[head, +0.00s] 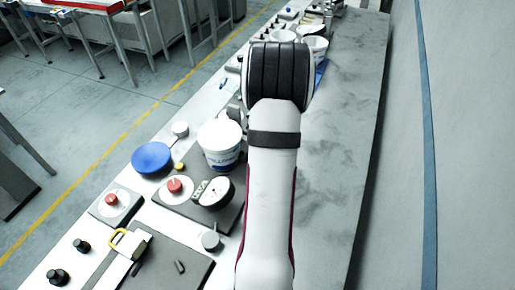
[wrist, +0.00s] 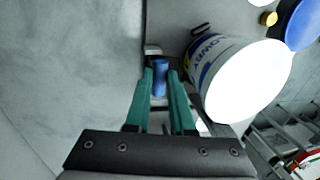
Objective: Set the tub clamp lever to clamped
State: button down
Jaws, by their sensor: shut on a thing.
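A white tub (head: 219,145) with blue lettering stands on a dark plate left of my arm; it also fills the right middle of the wrist view (wrist: 245,78). The teal fingers of my gripper (wrist: 160,82) are shut on an upright blue handle (wrist: 160,66), which looks like the tub clamp lever. It is close beside the tub, on the left in the wrist view. The lever's lower part and pivot are mostly hidden, so I cannot tell its setting. In the head view my arm hides the gripper and lever.
A blue disc (head: 152,158), a yellow knob (head: 179,166), a red button (head: 175,186) and a round gauge (head: 214,192) lie around the tub. Other bowls (head: 316,46) stand far back. The grey bench (head: 345,130) right of my arm is clear.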

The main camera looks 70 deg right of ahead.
jog(key=shift+w+g, duration=0.55)
jog(key=shift+g, duration=0.05)
jog(key=c, duration=0.8)
grip_release()
jog(key=shift+o, duration=0.2)
notch_tip(320, 180, up, 16)
jog(key=s, duration=0.1)
jog(key=shift+s, duration=0.2)
